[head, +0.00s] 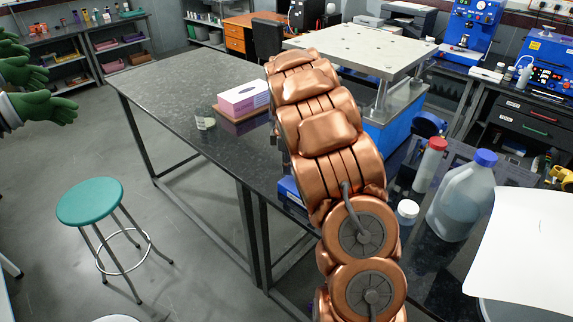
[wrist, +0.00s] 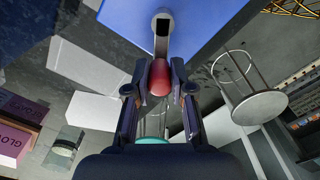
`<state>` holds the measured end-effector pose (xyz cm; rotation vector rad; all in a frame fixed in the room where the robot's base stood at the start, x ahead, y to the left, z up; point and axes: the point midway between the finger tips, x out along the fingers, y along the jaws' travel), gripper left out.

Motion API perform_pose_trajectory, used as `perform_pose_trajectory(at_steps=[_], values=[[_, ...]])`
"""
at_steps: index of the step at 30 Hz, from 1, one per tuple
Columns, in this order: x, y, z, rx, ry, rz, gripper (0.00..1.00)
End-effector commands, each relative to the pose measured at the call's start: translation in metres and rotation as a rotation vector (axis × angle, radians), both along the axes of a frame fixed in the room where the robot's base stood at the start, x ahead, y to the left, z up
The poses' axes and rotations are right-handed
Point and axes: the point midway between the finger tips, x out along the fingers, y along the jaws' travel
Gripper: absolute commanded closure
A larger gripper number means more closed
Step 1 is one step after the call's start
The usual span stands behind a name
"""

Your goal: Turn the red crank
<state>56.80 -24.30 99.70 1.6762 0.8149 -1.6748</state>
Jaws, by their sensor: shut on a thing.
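The red crank's rounded knob (wrist: 160,78) shows in the middle of the wrist view. A grey crank arm (wrist: 162,38) joins it to the blue body (wrist: 205,18) of the machine. My gripper (wrist: 161,72) has its two dark fingers on either side of the red knob and is shut on it. In the head view the same blue body (head: 395,122) stands on the bench under a pale metal plate (head: 365,48) with posts. My copper arm hides the crank and my gripper there.
The dark table (head: 165,85) holds a pink-and-white glove box (head: 243,97) and a small glass jar (head: 204,120). A plastic jug (head: 462,200), a red-capped bottle (head: 430,163) and a small white jar (head: 406,212) stand right of my arm. A teal stool (head: 90,202) stands on the floor.

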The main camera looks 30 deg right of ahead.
Motion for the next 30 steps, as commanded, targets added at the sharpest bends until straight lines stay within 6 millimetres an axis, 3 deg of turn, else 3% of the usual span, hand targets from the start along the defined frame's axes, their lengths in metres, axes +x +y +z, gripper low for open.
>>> perform_pose_trajectory(at_steps=[22, 30], values=[[0.0012, -0.0042, -0.0004, 0.000, -0.002, -0.035, 1.00], [0.0040, -0.0076, -0.0021, -0.001, -0.005, -0.121, 1.00]])
